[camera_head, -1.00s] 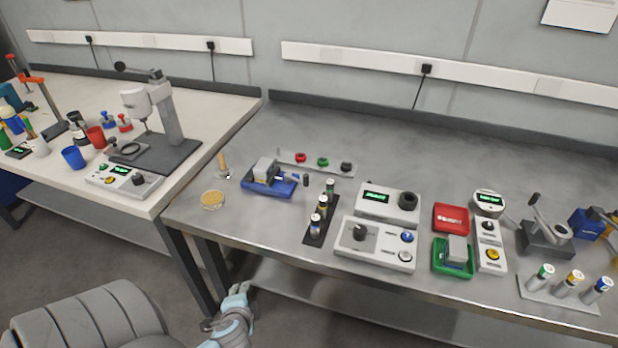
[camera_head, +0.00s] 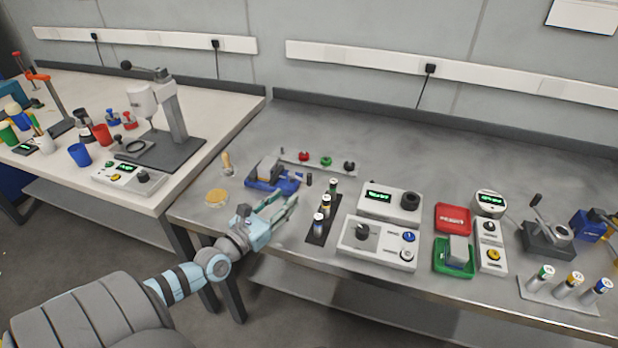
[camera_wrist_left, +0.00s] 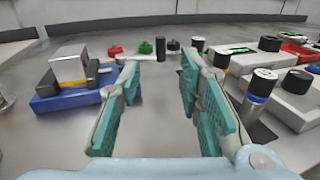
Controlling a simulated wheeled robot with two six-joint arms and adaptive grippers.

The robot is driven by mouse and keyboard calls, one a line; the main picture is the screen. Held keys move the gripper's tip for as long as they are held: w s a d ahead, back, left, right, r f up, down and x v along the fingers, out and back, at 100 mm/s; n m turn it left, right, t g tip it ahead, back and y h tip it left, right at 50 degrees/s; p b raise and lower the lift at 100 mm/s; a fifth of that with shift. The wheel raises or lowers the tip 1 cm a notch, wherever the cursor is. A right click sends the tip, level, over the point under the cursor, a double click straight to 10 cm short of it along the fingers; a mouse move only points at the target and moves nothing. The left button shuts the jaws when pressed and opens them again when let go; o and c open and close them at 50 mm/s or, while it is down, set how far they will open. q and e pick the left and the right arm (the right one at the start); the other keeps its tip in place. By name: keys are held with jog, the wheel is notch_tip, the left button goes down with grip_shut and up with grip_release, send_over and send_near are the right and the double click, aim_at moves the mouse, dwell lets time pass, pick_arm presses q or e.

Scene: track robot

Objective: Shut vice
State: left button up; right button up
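The small blue vice (camera_head: 262,184) sits on the grey metal bench, left of the battery row. In the left wrist view the vice (camera_wrist_left: 62,92) is at the left, with a grey metal block between its jaws and a dark handle end on its right side, partly behind my finger. My left gripper (camera_head: 290,205) is open and empty, low over the bench in front of and to the right of the vice. In the left wrist view its two teal-padded fingers (camera_wrist_left: 160,105) are spread apart with bare bench between them. My right gripper is not in view.
A black strip with several batteries (camera_head: 322,215) stands just right of my left gripper. Grey control boxes (camera_head: 380,243) stand beyond it. A strip with red, green and black knobs (camera_head: 326,162) lies behind the vice.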

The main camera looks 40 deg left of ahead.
aim_at(308, 178)
pick_arm(q)
jog(key=w+b, duration=0.1)
jog(key=w, duration=0.2)
jog(key=w+b, duration=0.2)
jog(key=w, duration=0.2)
jog(key=w+b, duration=0.1)
jog(key=w, duration=0.2)
jog(key=shift+w+a+f+b, duration=0.25)
jog(key=shift+w+f+b, duration=0.05)
jog(key=shift+w+b, duration=0.05)
jog(key=shift+w+r, duration=0.1)
jog(key=shift+w, duration=0.25)
jog(key=shift+w+r, duration=0.1)
jog(key=shift+r, duration=0.05)
grip_shut()
